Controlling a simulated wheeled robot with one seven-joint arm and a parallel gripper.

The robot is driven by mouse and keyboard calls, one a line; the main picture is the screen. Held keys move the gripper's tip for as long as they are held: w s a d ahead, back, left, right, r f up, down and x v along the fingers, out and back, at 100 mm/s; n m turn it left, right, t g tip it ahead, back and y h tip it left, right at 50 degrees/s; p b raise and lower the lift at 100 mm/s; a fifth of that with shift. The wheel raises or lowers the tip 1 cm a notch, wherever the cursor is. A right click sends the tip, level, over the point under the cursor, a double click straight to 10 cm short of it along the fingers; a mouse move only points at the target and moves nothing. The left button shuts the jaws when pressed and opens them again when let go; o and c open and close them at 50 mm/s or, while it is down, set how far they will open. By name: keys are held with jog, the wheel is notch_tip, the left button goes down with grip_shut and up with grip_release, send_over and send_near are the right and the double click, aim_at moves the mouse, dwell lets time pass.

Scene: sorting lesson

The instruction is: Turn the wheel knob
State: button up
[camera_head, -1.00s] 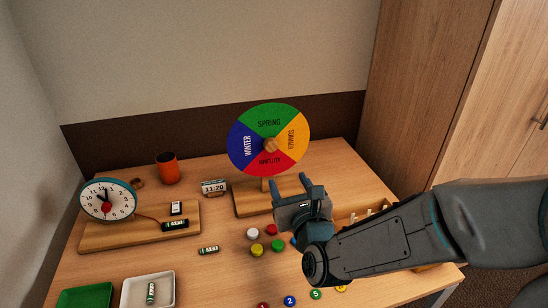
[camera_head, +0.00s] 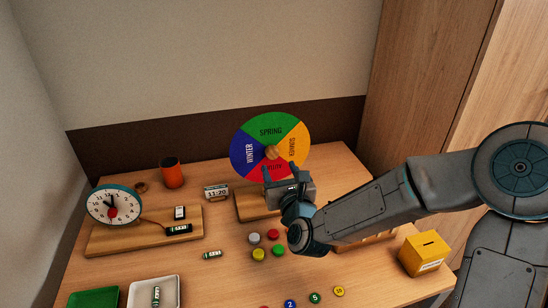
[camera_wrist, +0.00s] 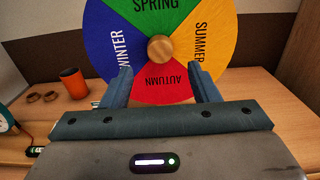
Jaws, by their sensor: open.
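The season wheel (camera_head: 270,131) stands upright on a wooden base (camera_head: 247,207) at the back of the table, with green, yellow, red and blue quarters. Its round wooden knob (camera_head: 272,152) is at the centre; in the wrist view the knob (camera_wrist: 160,48) shows whole. My gripper (camera_head: 279,172) is open in front of the wheel's lower part, with the fingers pointing at it. In the wrist view the fingertips (camera_wrist: 162,77) lie to either side of and below the knob, apart from it. SPRING is at the top and AUTUMN at the bottom. The wheel's stand is partly hidden by my gripper.
A toy clock (camera_head: 113,205) and an orange cup (camera_head: 172,172) stand at the left. A small 11:20 display (camera_head: 216,192) is left of the wheel's base. Several coloured pieces lie in front, a yellow box (camera_head: 425,253) at the right. White (camera_head: 135,289) and green trays are front left.

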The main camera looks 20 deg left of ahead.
aim_at(273, 156)
jog(key=x, duration=0.6)
jog(key=shift+s, duration=0.1)
jog(key=c, duration=1)
jog(key=shift+o, duration=0.2)
jog(key=shift+f+n+b, duration=0.1)
jog(key=shift+n+b, duration=0.2)
jog(key=shift+n, duration=0.1)
